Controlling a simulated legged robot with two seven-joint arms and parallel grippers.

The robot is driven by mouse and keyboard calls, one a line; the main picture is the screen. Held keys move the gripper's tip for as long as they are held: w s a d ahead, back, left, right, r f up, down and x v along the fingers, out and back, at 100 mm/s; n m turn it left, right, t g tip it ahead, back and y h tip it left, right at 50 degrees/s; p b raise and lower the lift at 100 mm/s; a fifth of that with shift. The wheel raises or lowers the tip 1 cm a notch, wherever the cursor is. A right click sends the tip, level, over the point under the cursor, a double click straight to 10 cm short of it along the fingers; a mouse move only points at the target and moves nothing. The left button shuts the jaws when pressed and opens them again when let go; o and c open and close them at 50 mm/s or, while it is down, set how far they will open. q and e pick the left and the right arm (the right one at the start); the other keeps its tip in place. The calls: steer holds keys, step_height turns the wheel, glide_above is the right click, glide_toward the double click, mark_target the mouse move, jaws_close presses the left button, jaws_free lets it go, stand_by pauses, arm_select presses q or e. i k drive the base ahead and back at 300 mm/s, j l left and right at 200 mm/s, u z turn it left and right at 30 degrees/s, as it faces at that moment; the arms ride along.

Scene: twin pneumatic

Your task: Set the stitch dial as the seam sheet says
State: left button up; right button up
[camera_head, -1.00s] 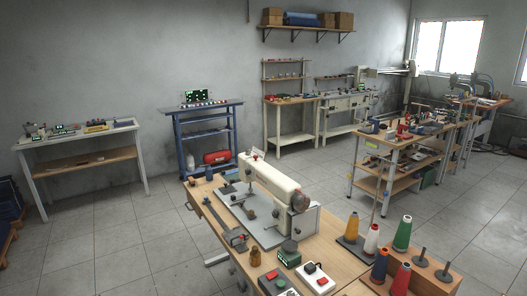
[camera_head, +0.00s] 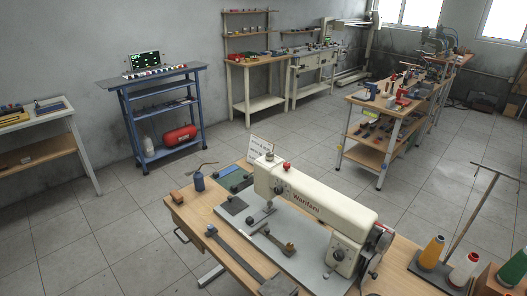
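The cream sewing machine (camera_head: 315,207) stands on a grey plate on the wooden table in the lower middle. A dark round dial (camera_head: 341,254) sits on the front of its right-hand pillar; its marks are too small to read. Another dark knob (camera_head: 280,188) is on the head at the left end, and a red knob (camera_head: 287,166) is on top. A small white sheet with writing (camera_head: 262,148), possibly the seam sheet, stands behind the machine's left end; its words are not clearly legible. Neither of my grippers is in view.
Thread cones (camera_head: 463,268) stand at the right. Clear tiled floor (camera_head: 110,235) lies left of the table.

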mark_target(338, 255)
steer(key=j+z, duration=0.25)
steer(key=j, duration=0.6)
steer(key=j+z, duration=0.25)
steer(key=j, duration=0.65)
